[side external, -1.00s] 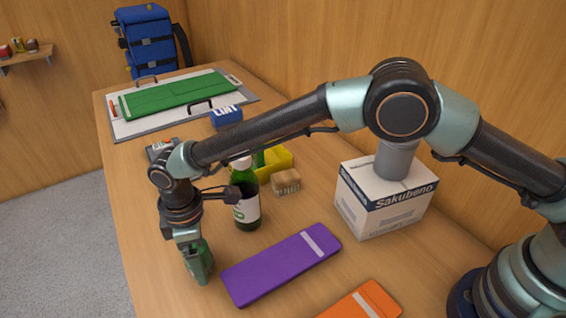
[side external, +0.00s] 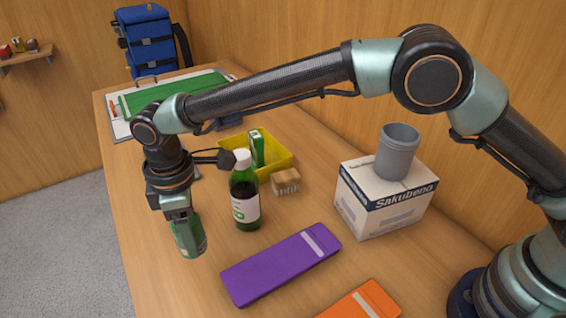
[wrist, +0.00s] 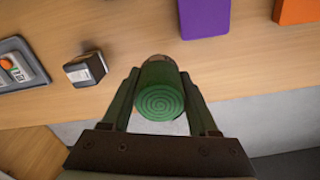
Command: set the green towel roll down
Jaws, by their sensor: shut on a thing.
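The green towel roll (side external: 190,238) hangs tilted below my gripper (side external: 181,217) near the table's left edge in the side external view. In the wrist view, its spiral end (wrist: 158,102) faces the camera, between the two fingers of my gripper (wrist: 160,85). My gripper is shut on the roll. The roll appears to be above the wooden table, but the exact gap under it is hard to tell. Part of the roll is hidden by the fingers.
A green bottle (side external: 244,190) stands right of the roll. A purple case (side external: 282,264) and an orange case (side external: 362,302) lie nearer the front. Behind are a yellow tray (side external: 283,164), a brush (side external: 286,181) and a white box (side external: 385,212) with a grey cup (side external: 398,152). Bare tabletop lies around the roll.

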